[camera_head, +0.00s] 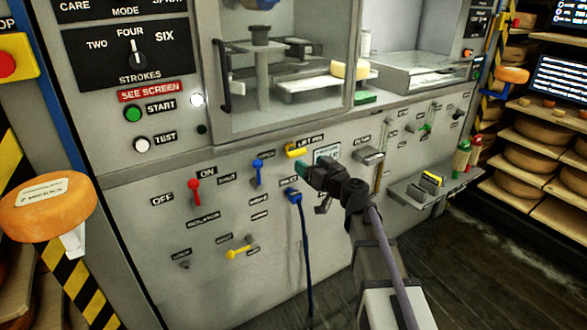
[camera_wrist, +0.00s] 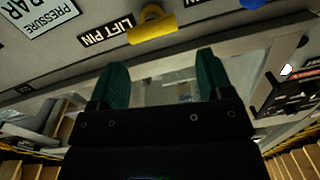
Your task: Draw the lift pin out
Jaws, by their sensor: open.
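The lift pin is a yellow handle (camera_head: 296,151) on the grey machine's front panel, beside a LIFT PIN label, just below the glass-fronted chamber. It also shows in the wrist view as a yellow loop-like handle (camera_wrist: 152,27) at the top, seated against the panel. My gripper (camera_head: 312,168) has green fingers and is just below and right of the pin in the head view. In the wrist view my gripper (camera_wrist: 162,75) is open with nothing between its fingers. The pin appears beyond the fingertips, roughly centred on the gap, and apart from them.
A blue plug (camera_head: 294,196) with a hanging cable sits below the pin. A blue lever (camera_head: 258,172) and a red lever (camera_head: 195,190) are to the left. The chamber door handle (camera_head: 222,80) stands out above. A small shelf (camera_head: 425,188) juts out at right.

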